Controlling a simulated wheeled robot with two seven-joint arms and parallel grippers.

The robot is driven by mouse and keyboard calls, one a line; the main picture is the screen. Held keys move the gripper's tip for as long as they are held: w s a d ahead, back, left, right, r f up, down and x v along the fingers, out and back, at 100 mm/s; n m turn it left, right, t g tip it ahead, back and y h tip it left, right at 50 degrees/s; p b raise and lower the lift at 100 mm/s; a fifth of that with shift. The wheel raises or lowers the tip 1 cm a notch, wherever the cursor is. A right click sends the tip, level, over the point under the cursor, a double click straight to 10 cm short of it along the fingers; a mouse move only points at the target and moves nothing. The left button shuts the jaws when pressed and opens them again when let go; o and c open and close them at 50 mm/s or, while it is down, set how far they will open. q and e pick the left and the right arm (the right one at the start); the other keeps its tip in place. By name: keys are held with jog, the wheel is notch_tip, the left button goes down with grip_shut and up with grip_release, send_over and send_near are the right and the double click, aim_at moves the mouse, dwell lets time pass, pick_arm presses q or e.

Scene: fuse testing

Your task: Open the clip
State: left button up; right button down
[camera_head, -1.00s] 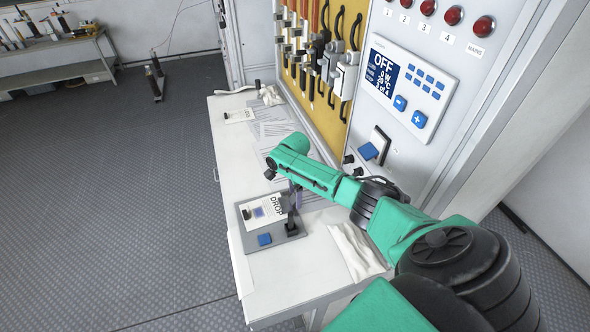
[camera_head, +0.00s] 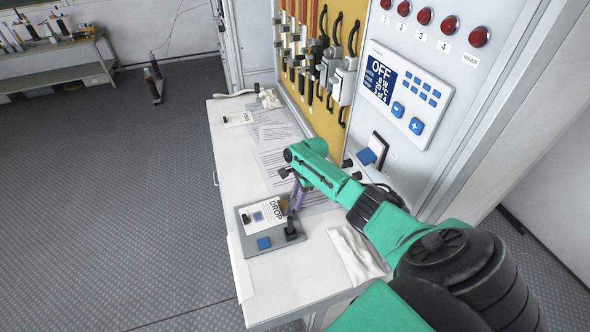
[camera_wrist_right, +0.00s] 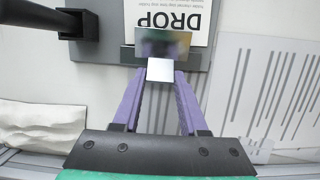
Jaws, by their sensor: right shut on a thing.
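A grey test fixture (camera_head: 244,219) lies on the white bench, with a card marked DROP, a blue button (camera_head: 264,243) and a black upright handle (camera_head: 291,230). My right gripper (camera_head: 294,209) reaches down at the fixture's far right edge. In the right wrist view its purple fingers (camera_wrist_right: 160,76) close together on a small pale metal piece (camera_wrist_right: 160,69), apparently the clip, in front of a dull metal plate (camera_wrist_right: 148,45) at the fixture's edge. I cannot tell whether the clip is open. The black handle stands to the left there (camera_wrist_right: 48,20). My left gripper is not in view.
A control panel (camera_head: 405,95) reading OFF stands at the right, below red lamps. Fuses hang on a yellow board (camera_head: 335,122). The bench front is clear.

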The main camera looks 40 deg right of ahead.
jog(key=shift+d+f+t+y+b, duration=0.3)
jog(key=shift+f+t+y+b, duration=0.15)
jog(key=shift+y+b, duration=0.6)
jog(key=shift+s+d+f+y+b, duration=0.1)
jog(key=shift+y+b, duration=0.4)
jog(key=shift+b, duration=0.15)
jog(key=shift+s+d+f+y+b, duration=0.1)
jog(key=shift+y+b, duration=0.35)
jog(key=shift+b, duration=0.2)
jog(key=shift+r+t, duration=0.1)
jog(key=shift+t, duration=0.15)
jog(key=shift+c, duration=2.2)
grip_release()
notch_tip(320, 180, up, 20)
jog(key=p, duration=0.3)
jog(key=shift+p, duration=0.35)
